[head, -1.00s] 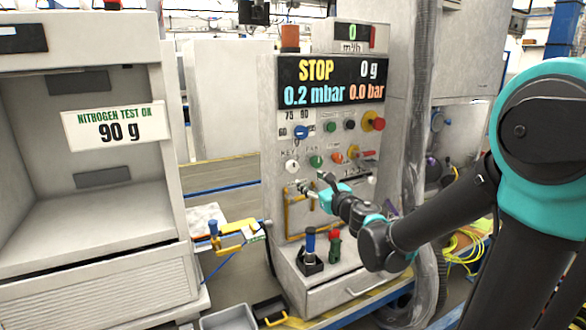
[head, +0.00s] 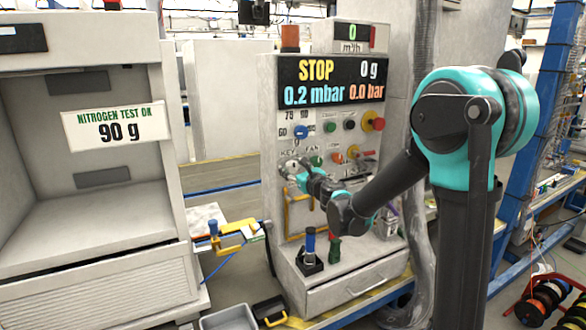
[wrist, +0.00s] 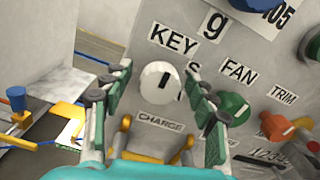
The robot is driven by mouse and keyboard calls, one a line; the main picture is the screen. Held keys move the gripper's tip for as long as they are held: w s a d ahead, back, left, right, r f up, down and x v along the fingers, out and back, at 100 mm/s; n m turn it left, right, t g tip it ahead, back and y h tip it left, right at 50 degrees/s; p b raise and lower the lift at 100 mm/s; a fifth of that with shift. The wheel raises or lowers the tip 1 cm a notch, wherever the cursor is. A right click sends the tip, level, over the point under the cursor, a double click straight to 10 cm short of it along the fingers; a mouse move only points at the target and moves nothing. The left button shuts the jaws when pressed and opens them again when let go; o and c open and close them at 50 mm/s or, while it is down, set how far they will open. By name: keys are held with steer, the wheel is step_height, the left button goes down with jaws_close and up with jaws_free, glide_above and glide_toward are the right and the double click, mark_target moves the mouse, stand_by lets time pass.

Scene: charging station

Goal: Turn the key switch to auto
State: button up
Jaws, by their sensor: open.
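The key switch is a round white knob (wrist: 161,88) with a dark slot, under the KEY label (wrist: 173,38) on the panel. In the wrist view it sits between the fingers of my gripper (wrist: 152,92). The fingers stand apart on both sides of the knob, and I see a gap on each side, more clearly at the left. In the head view my gripper (head: 297,168) is at the panel's left side and mostly hides the switch. A small label partly shows right of the knob but is covered by the right finger.
The green FAN knob (wrist: 233,108) is close to the right finger. An orange TRIM knob (wrist: 275,126) is farther right. A blue knob (head: 300,132) is above on the panel (head: 272,110). A large open cabinet (head: 100,210) is at the left.

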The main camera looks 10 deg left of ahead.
steer(key=shift+c, duration=0.3)
steer(key=c, duration=1.1)
